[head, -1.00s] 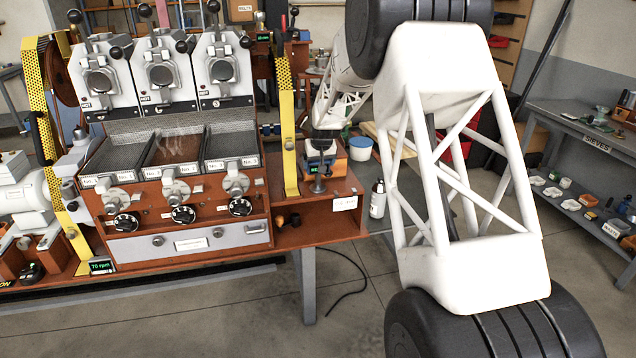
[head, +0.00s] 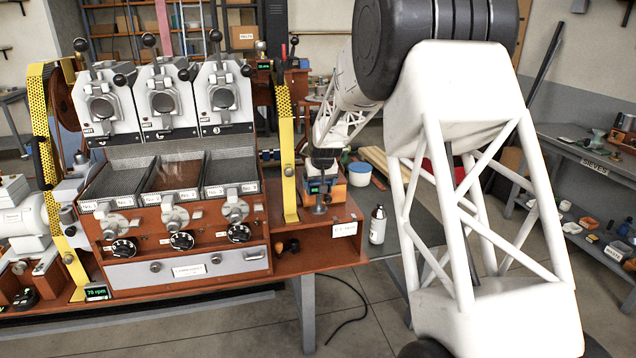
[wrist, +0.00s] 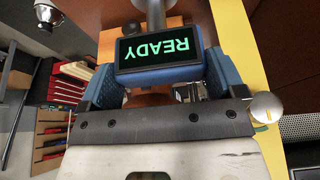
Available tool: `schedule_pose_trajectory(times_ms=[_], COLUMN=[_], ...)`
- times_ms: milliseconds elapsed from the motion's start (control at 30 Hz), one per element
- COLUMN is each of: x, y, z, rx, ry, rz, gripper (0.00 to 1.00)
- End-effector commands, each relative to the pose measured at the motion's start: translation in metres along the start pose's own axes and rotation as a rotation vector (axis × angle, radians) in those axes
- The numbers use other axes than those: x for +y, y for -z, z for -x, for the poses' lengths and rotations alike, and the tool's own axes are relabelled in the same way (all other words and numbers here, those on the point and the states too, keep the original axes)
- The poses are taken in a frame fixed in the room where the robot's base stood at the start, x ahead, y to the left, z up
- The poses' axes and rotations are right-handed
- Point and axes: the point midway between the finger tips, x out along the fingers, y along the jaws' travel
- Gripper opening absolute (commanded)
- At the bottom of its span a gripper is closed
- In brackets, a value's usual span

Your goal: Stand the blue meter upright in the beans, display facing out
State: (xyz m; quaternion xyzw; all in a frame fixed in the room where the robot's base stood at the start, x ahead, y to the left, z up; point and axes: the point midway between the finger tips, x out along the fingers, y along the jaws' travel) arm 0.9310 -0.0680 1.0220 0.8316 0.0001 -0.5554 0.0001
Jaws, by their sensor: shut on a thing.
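The blue meter (wrist: 160,70) is held between the blue-padded fingers of my gripper (wrist: 162,78) in the wrist view. Its lit display reads READY, upside down in that view, and faces the wrist camera. In the head view the meter (head: 317,187) is small, under my gripper (head: 322,165), by an orange block on the right end of the wooden bench. I cannot tell whether it touches the block. The brown beans (head: 176,172) lie in the middle tray of the roaster, to the left, with faint steam over them.
A yellow perforated upright (head: 287,155) stands between the meter and the trays. Grey trays flank the beans, with levers and knobs around them. A silver post (head: 320,206) stands by the meter.

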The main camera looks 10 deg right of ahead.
Motion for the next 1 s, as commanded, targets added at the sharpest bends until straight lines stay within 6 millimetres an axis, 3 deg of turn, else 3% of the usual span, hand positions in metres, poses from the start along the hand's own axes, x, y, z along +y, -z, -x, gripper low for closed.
schedule_pose_trajectory(times_ms=[600,1000], x=[-0.007,-0.009], y=[-0.083,-0.113], z=[0.044,0.060], rx=[0.001,0.000], ry=[0.000,0.000], rz=[0.000,0.000], gripper=[0.38,0.38])
